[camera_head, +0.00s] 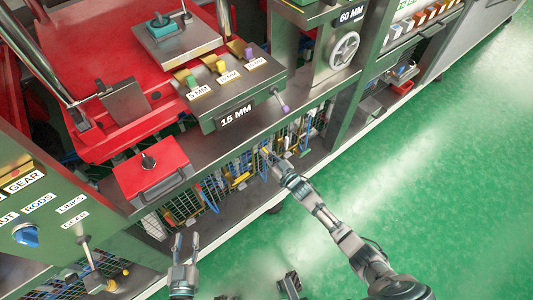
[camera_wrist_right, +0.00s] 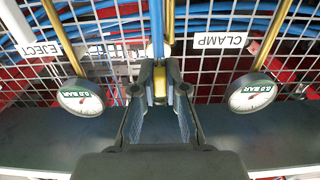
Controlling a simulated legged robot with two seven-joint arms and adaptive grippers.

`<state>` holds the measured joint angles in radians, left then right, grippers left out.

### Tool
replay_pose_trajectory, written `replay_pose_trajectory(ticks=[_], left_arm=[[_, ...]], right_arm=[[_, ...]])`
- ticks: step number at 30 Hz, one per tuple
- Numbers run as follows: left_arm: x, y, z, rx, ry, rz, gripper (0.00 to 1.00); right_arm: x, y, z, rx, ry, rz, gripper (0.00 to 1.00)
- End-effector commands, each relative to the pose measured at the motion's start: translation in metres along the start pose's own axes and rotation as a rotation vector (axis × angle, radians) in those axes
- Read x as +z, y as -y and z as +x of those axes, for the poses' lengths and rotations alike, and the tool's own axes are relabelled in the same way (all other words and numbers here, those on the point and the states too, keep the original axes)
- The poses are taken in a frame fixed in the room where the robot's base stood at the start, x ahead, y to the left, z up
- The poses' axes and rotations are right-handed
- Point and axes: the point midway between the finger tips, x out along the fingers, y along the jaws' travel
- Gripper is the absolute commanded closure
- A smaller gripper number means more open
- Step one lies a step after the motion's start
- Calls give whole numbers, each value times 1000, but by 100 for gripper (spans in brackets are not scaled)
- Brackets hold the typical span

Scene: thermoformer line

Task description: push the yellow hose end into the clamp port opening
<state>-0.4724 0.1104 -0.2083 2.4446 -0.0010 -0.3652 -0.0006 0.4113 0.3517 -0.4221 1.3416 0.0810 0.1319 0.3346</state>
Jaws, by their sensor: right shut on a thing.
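My right gripper (camera_head: 268,156) reaches to the wire mesh under the machine's front edge. In the right wrist view its fingers (camera_wrist_right: 160,76) are closed on the yellow hose end (camera_wrist_right: 159,82), which shows as a narrow yellow piece between them. A blue hose (camera_wrist_right: 157,30) runs up just behind the fingertips. My left gripper (camera_head: 187,239) is open and empty near the lower left bench edge.
Two gauges, left (camera_wrist_right: 80,97) and right (camera_wrist_right: 252,92), flank the right gripper. An EJECT label (camera_wrist_right: 38,47) is at left. Green floor (camera_head: 440,170) is clear at right.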

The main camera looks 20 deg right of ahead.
Motion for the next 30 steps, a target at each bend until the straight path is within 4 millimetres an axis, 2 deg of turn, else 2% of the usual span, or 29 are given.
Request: replay_pose_trajectory(ticks=[30], left_arm=[[17,0,1,0,15,-4,60]], right_arm=[[1,0,24,0,0,1,100]])
